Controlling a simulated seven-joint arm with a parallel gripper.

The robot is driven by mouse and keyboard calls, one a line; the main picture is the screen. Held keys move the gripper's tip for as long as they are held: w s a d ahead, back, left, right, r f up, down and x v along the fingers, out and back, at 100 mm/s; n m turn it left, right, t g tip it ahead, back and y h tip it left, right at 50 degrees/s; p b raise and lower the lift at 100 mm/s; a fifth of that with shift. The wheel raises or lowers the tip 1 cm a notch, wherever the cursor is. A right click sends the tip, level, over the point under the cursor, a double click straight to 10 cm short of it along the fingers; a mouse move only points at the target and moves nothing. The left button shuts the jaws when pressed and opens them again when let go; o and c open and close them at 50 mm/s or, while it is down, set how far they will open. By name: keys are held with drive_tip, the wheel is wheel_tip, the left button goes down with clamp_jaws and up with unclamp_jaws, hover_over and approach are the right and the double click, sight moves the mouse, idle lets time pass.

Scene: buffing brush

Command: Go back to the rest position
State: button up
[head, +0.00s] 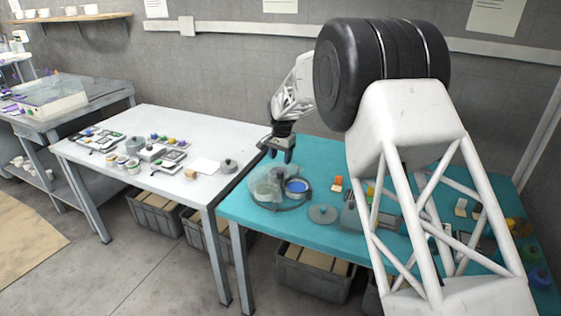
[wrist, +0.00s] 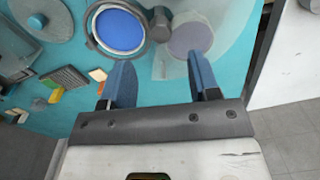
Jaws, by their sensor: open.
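My gripper (head: 282,155) is above the left part of the teal table (head: 240,205) in the head view. In the wrist view its two blue-grey fingers (wrist: 163,88) stand wide apart with nothing between them. Below it on the table is a round container with a blue inside (head: 297,186), which also shows in the wrist view (wrist: 119,31). A clear cover or bowl (head: 266,186) sits beside it to the left. The gripper is apart from these things. My arm hides part of the table's right side.
A grey lid with a knob (head: 322,214) lies near the front edge. Small brushes or blocks (head: 337,184) lie farther right. A white table (head: 120,170) with several small items stands to the left. Grey bins (head: 314,272) are under the tables.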

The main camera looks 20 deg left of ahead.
idle(0.5)
drive_tip(key=shift+d+r, duration=0.35)
drive_tip(key=shift+d, duration=0.1)
drive_tip(key=s+d+r, duration=0.3)
drive_tip(key=d+r, duration=0.3)
drive_tip(key=d, duration=0.3)
drive_tip(key=s+d+r, duration=0.2)
drive_tip(key=d+r, duration=0.4)
drive_tip(key=d, duration=0.4)
drive_tip(key=s+d+r+t, duration=0.1)
drive_tip(key=s+d+r, duration=0.4)
drive_tip(key=s+d, duration=0.55)
drive_tip(key=s+d+r+t, duration=0.1)
drive_tip(key=s+d+r, duration=0.3)
drive_tip(key=s+d, duration=0.65)
drive_tip(key=s+d+f, duration=0.2)
drive_tip(key=s+d, duration=0.6)
drive_tip(key=s, duration=0.4)
drive_tip(key=s+d+f+n, duration=0.1)
drive_tip(key=s+d+f, duration=0.1)
drive_tip(key=s+d, duration=0.7)
drive_tip(key=s, duration=0.4)
drive_tip(key=shift+s+d+f+n+t, duration=0.15)
drive_tip(key=shift+s+f+n+t, duration=0.15)
drive_tip(key=shift+f, duration=0.1)
